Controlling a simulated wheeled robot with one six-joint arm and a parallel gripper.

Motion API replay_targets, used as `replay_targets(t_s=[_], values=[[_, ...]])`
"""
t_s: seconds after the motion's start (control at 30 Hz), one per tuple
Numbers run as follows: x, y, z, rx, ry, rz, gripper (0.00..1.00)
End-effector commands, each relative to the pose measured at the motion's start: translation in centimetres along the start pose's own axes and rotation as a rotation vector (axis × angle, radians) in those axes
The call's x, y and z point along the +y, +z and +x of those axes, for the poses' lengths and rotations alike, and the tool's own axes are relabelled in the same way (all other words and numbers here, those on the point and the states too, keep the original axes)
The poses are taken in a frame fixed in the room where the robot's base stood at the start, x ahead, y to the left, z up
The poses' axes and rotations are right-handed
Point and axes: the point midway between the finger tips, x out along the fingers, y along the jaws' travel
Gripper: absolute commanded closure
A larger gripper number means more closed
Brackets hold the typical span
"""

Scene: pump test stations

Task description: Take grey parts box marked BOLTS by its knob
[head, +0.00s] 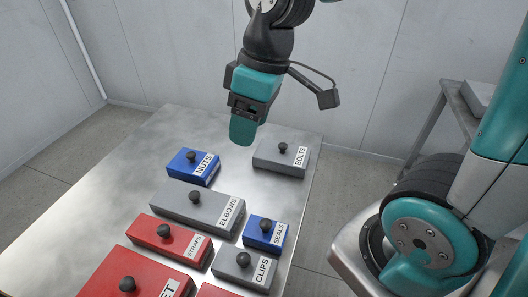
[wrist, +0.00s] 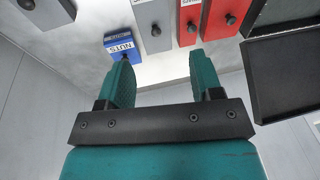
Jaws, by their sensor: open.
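The grey parts box marked BOLTS (head: 267,159) lies at the far right of the metal table in the head view. Its dark round knob (head: 283,147) stands on top, beside the white label. My gripper (head: 243,132) is above the table, up and left of this box in the picture, and apart from it. In the wrist view my gripper (wrist: 162,60) has its two teal fingers spread with nothing between them. A grey box (wrist: 46,14) with a dark knob (wrist: 27,4) is cut off at the upper left there; it appears to be BOLTS, but no label shows.
The blue NUTS box (head: 194,167) is left of BOLTS. The grey ELBOWS box (head: 190,204), blue SEALS box (head: 262,231), grey CLIPS box (head: 236,268) and red STRAPS box (head: 160,240) are nearer. Bare table (head: 165,128) lies behind NUTS. Black trays (wrist: 285,75) show in the wrist view.

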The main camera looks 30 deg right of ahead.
Motion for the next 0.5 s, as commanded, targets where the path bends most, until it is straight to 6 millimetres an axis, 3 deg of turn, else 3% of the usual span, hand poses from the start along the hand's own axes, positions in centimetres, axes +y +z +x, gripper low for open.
replay_targets(t_s=[0.03, 0.1, 0.23, 0.33, 0.5], values=[[3.7, -0.8, -0.4, -0.027, 0.031, -0.013, 0.4], [8.6, -1.2, -0.4, -0.066, 0.072, -0.062, 0.4], [16.4, -0.2, -0.1, -0.145, 0.117, -0.143, 0.4], [20.1, 0.9, 0.3, -0.191, 0.128, -0.187, 0.4], [22.5, 2.1, 1.7, -0.222, 0.129, -0.219, 0.4]])
